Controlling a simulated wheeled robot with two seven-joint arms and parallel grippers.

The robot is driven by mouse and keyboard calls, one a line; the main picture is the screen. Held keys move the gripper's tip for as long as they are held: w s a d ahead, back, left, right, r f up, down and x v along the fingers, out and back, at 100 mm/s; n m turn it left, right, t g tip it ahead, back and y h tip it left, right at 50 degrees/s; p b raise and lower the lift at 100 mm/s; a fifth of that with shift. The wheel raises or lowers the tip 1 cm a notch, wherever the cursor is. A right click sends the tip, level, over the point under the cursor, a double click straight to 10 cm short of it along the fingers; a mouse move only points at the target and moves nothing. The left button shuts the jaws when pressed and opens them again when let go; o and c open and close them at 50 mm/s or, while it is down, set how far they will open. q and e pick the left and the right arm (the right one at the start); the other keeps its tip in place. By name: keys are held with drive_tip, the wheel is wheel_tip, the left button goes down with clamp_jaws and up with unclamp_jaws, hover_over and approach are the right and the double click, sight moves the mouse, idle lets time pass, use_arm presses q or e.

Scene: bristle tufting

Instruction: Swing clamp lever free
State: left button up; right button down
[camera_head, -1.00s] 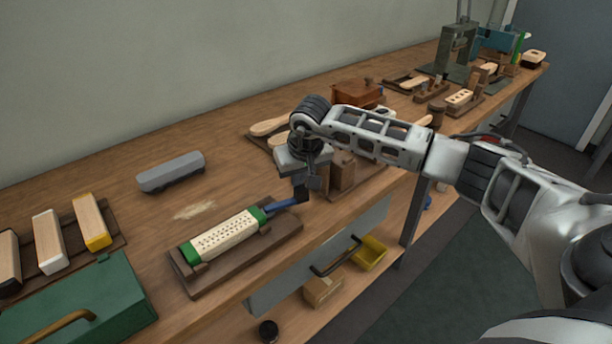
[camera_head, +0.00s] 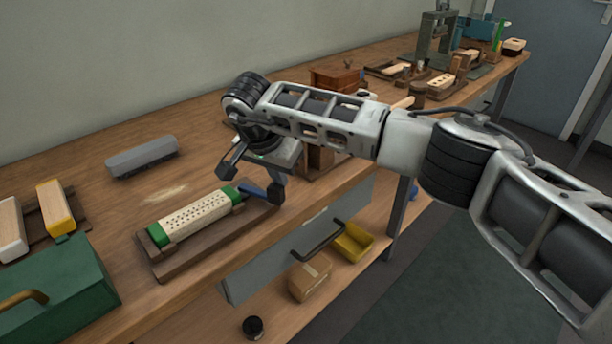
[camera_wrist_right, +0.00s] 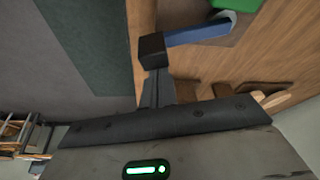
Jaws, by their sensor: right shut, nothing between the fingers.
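A cream brush block (camera_head: 195,217) with rows of holes lies in a dark wooden fixture (camera_head: 170,270) near the bench's front edge. It has green ends. The blue clamp lever (camera_head: 252,190) comes out at the block's right end and slants toward the front edge. My right gripper (camera_head: 276,192) is shut and empty, its dark tip against or very close to the lever's free end. The right wrist view shows the dark fingertip (camera_wrist_right: 153,52) at the end of the blue lever (camera_wrist_right: 198,34); contact cannot be told surely. My left gripper is not in view.
A grey eraser-like block (camera_head: 142,157) lies behind the fixture. A green box (camera_head: 60,300) and wooden blocks with coloured ends stand at the left. A wooden rack (camera_head: 335,165) is partly behind my right arm. Below are a carton (camera_head: 310,278) and a yellow bin (camera_head: 353,242).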

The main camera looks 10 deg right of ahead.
sight(273, 190)
drive_tip(key=shift+s+a+m, duration=0.3)
drive_tip(key=shift+s+m, duration=0.2)
drive_tip(key=shift+m, duration=0.1)
drive_tip(key=shift+s+a, duration=0.2)
drive_tip(key=shift+s, duration=0.15)
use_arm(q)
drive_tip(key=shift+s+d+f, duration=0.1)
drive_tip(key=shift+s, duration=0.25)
use_arm(e)
drive_tip(key=shift+s+a, duration=0.25)
drive_tip(key=shift+s, duration=0.05)
drive_tip(key=shift+s+a, duration=0.1)
drive_tip(key=shift+a, duration=0.05)
drive_tip(key=w+d, duration=0.1)
drive_tip(key=d, duration=0.1)
drive_tip(key=w+d, duration=0.1)
drive_tip(key=d, duration=0.1)
drive_tip(key=shift+w+r+b, duration=0.2)
drive_tip(key=shift+w+b, duration=0.1)
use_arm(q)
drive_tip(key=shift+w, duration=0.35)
use_arm(e)
drive_tip(key=a+v, duration=0.1)
drive_tip(key=v, duration=0.8)
drive_tip(key=shift+w+a+r, duration=0.15)
drive_tip(key=shift+r, duration=0.15)
